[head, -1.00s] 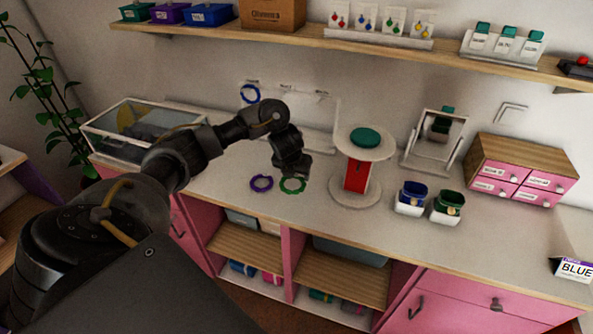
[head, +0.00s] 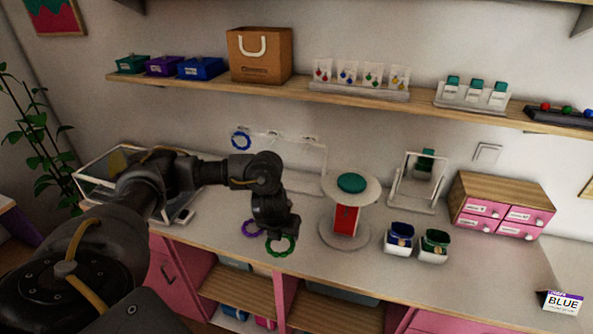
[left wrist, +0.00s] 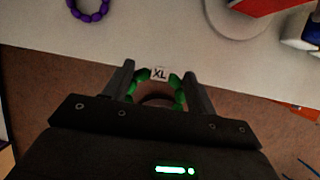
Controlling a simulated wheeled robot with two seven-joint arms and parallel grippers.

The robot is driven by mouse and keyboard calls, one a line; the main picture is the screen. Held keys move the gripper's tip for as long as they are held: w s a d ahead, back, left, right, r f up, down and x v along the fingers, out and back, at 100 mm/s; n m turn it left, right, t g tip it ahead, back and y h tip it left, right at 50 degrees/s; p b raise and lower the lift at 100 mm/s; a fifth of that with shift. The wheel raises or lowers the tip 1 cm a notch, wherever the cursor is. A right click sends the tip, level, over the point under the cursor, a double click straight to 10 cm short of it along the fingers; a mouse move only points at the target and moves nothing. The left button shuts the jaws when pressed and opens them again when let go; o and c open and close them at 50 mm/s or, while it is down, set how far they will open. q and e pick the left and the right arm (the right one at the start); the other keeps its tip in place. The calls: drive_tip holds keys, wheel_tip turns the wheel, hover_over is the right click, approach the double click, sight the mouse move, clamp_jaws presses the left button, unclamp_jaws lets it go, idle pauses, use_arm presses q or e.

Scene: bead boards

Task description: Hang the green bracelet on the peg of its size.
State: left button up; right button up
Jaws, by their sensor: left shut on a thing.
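The green beaded bracelet (head: 281,253) is held in my left gripper (head: 277,233), which is shut on it, near the counter's front edge. Peg size labels are not readable. My right gripper is not in view.
A purple bracelet (head: 252,229) lies on the counter (head: 210,215) beside the gripper. A round stand with a red front (head: 346,217), a mirror (head: 418,182), blue and green cups (head: 400,238) and a pink drawer box (head: 500,205) are to the right. A shelf (head: 350,98) runs above.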

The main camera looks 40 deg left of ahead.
use_arm(q)
drive_tip(key=shift+d, duration=0.1)
idle(0.3)
drive_tip(key=s+d+n+g+y+b, duration=0.2)
drive_tip(key=d+n+g+b, duration=0.4)
drive_tip(key=d+n, duration=0.8)
drive_tip(key=n+b, duration=0.3)
drive_tip(key=n, duration=0.2)
drive_tip(key=shift+s+f+y+b, duration=0.3)
drive_tip(key=shift+f+b, duration=0.05)
drive_tip(key=shift+f, duration=0.05)
drive_tip(key=s+r+n+g+h+b, duration=0.1)
drive_tip(key=n, duration=0.2)
drive_tip(key=s+d+r+n+g+h+b, duration=0.1)
drive_tip(key=n, duration=0.3)
drive_tip(key=s+r+n+h+b, duration=0.1)
drive_tip(key=n, duration=0.2)
drive_tip(key=shift+d+r+n+g, duration=0.1)
drive_tip(key=shift+d+n+g, duration=0.2)
drive_tip(key=shift+g, duration=0.1)
drive_tip(key=shift+s+d+r+n+h+b, duration=0.25)
drive_tip(key=shift+r+n+h, duration=0.1)
drive_tip(key=shift+n, duration=0.25)
drive_tip(key=shift+s+d+r+n+h+b, duration=0.1)
drive_tip(key=shift+r+n+h+b, duration=0.15)
drive_tip(key=shift+n, duration=0.35)
